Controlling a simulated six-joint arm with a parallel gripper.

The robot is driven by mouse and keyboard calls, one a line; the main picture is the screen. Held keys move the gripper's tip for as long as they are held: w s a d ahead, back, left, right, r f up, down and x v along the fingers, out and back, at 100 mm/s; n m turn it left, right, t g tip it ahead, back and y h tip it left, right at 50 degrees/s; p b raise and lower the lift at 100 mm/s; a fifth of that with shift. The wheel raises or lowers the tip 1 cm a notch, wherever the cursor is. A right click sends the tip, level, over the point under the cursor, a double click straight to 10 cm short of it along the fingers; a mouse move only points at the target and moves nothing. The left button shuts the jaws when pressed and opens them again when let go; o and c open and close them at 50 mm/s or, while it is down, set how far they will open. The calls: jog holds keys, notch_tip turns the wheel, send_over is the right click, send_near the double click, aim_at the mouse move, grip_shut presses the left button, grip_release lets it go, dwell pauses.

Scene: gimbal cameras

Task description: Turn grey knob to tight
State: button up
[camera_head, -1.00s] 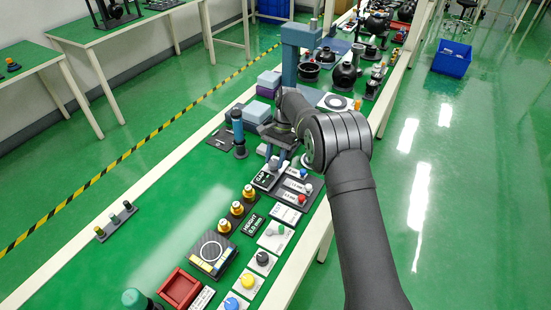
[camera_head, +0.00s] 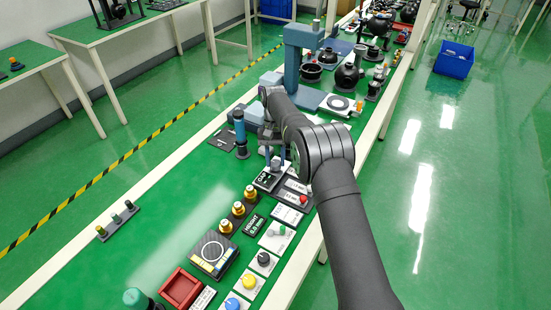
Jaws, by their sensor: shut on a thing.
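My gripper (camera_head: 272,155) points down at the bench just behind the small black panel marked GAP (camera_head: 267,180). Its fingers are around a small thing there, which is mostly hidden by the fingers and my wrist. The thing between the fingers appears to be the grey knob, but its turn position and any marking for tight cannot be read. My arm crosses in front of the right side of this spot.
A blue upright cylinder (camera_head: 240,128) stands close on the left. A red knob (camera_head: 303,200), gold knobs (camera_head: 238,208), a black knob (camera_head: 263,258) and a yellow knob (camera_head: 248,281) lie nearer. A blue-grey stand (camera_head: 292,62) rises behind.

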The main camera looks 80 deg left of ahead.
dwell(0.4)
jog(key=o, duration=1)
jog(key=v, duration=0.7)
jog(key=shift+r, duration=0.25)
jog(key=shift+a, duration=0.1)
jog(key=shift+x, duration=3.75)
